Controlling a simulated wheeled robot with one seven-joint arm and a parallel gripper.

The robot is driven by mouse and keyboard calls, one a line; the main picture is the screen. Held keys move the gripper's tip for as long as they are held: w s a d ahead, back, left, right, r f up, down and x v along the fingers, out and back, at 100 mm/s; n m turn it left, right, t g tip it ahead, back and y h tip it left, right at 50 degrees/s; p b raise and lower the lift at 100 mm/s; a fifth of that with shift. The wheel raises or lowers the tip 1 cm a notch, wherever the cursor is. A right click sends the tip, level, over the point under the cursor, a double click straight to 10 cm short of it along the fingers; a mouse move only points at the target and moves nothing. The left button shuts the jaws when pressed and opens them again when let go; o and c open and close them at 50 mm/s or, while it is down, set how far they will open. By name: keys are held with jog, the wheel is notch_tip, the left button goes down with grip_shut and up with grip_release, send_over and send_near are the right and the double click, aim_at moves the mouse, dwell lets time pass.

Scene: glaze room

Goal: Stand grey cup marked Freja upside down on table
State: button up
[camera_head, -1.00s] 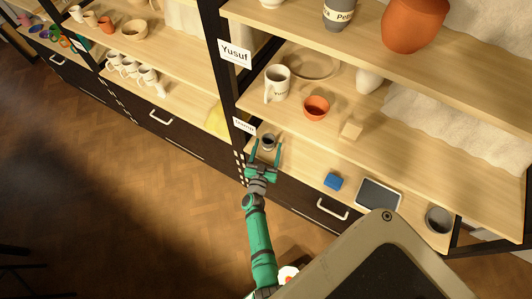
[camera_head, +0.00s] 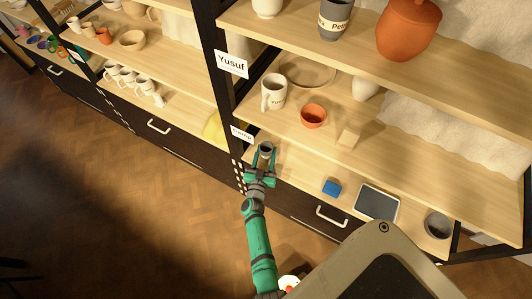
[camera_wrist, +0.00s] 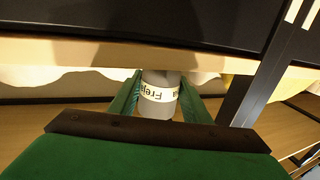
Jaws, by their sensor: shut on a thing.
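The grey cup marked Freja (camera_wrist: 158,97) is between the green fingers of my gripper (camera_wrist: 160,100) in the wrist view. Its pale label band shows, and the lettering reads upside down in that view. In the head view the cup (camera_head: 266,149) is held in my gripper (camera_head: 264,160) at the left end of the lower shelf. Its dark open mouth faces up. My gripper is shut on it from the front. I cannot tell whether the cup touches the shelf. No table is clearly in view.
Above are a white mug (camera_head: 274,94) and an orange cup (camera_head: 313,116). A dark upright post (camera_head: 222,95) stands just left. The wooden floor (camera_head: 120,200) is open.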

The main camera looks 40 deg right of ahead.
jog(key=shift+r, duration=1.15)
jog(key=v, duration=1.4)
jog(key=shift+w, duration=0.1)
jog(key=w+a+n+t+y, duration=0.2)
jog(key=w+a+n+y, duration=0.1)
jog(key=a, duration=0.5)
jog(key=w+a+n+t+y, duration=0.2)
jog(key=a+n+y, duration=0.1)
jog(key=a+y, duration=0.3)
jog(key=w+a+n+t+y, duration=0.2)
jog(key=w+a+n+y, duration=0.1)
jog(key=a, duration=0.7)
jog(key=shift+w+a+n+y, duration=0.3)
jog(key=shift+n+y, duration=0.2)
jog(key=shift+y, duration=0.4)
jog(key=shift+w, duration=0.15)
